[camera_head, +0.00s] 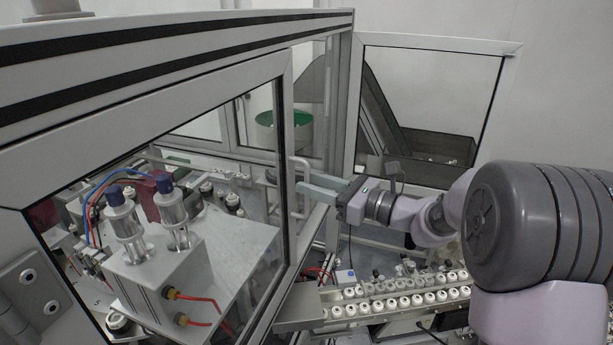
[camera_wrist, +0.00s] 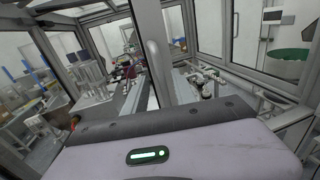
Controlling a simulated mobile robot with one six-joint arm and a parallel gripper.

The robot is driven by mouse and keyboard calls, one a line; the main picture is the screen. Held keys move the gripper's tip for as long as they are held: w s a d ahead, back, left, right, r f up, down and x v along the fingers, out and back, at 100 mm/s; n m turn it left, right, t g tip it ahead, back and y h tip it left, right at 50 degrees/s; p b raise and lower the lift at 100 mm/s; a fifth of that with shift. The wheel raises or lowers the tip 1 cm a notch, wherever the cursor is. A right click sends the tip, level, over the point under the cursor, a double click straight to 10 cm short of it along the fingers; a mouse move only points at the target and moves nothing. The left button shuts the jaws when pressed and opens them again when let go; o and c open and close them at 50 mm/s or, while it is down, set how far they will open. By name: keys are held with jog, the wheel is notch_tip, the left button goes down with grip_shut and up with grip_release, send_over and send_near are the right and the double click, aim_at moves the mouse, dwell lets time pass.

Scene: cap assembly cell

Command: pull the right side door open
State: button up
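A framed glass door (camera_head: 287,160) stands at the near corner of the machine enclosure, with a pale upright bar handle (camera_head: 299,188) on its edge. My gripper (camera_head: 308,184) reaches in from the right, with its pale fingers at the handle. Whether they touch or close around it is unclear. The handle also shows upright in the wrist view (camera_wrist: 157,75), just beyond the gripper body. A second glass panel (camera_head: 510,75) stands swung outward at the right of the enclosure.
Inside the enclosure is a metal block with two blue-topped cylinders (camera_head: 145,235). A rack with rows of white caps (camera_head: 400,300) lies below my arm. A green round bowl (camera_head: 285,118) stands behind the enclosure's glass.

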jog(key=shift+x, duration=1.1)
jog(key=shift+w, duration=0.1)
jog(key=shift+c, duration=0.4)
grip_shut()
